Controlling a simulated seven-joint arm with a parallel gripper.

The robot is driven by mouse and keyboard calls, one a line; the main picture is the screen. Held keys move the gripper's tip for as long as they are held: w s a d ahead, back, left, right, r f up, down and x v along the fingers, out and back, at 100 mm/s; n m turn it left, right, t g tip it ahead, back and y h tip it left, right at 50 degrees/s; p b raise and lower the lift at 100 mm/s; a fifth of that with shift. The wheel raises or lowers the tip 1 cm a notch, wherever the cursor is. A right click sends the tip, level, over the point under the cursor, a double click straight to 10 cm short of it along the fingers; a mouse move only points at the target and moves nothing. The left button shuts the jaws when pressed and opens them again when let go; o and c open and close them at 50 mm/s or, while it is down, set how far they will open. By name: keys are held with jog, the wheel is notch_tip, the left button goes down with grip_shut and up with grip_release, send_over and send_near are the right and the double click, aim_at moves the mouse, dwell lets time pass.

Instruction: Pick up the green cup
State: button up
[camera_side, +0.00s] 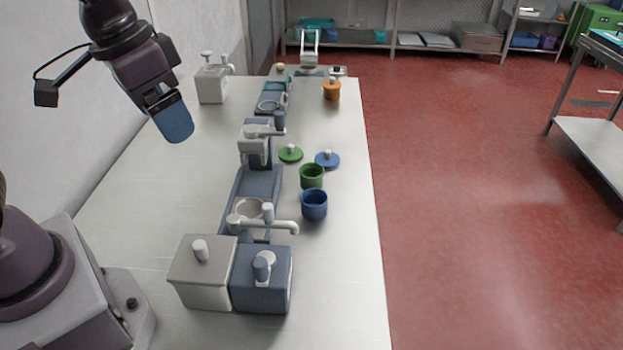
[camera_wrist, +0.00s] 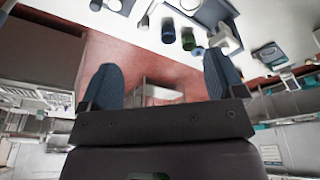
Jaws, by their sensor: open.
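The green cup (camera_side: 312,177) stands upright on the table in the side view, just behind the blue cup (camera_side: 314,205) and close to it. In the wrist view the green cup (camera_wrist: 188,41) shows near the top, to the right of the blue cup (camera_wrist: 168,33). My gripper (camera_side: 178,128) is raised above the left part of the table, well to the left of the cups and apart from them. In the wrist view my gripper (camera_wrist: 163,80) has its two fingers wide apart with nothing between them.
A green lid (camera_side: 290,154) and a blue lid (camera_side: 327,159) lie behind the cups. A row of blue-grey machine parts with a tap (camera_side: 270,223) stands left of them. An orange cup (camera_side: 331,90) is farther back. The table (camera_side: 345,260) is clear at front right.

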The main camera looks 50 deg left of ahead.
jog(key=w+f+n+g+y, duration=0.1)
jog(key=w+f+n+g, duration=0.1)
jog(key=w+f, duration=0.7)
jog(key=n+t+y, duration=0.3)
jog(key=n, duration=0.5)
send_near(311, 174)
jog(key=shift+s+d+f+g, duration=0.1)
jog(key=shift+f+g, duration=0.05)
jog(key=shift+f, duration=0.4)
jog(key=shift+s+d+f+g, duration=0.1)
jog(key=shift+d+f+g, duration=0.05)
jog(key=shift+f, duration=0.4)
jog(key=shift+w+x, duration=0.2)
jog(key=shift+x, duration=2.55)
jog(key=shift+r, duration=0.1)
jog(key=shift+c, duration=0.2)
jog(key=c, duration=0.9)
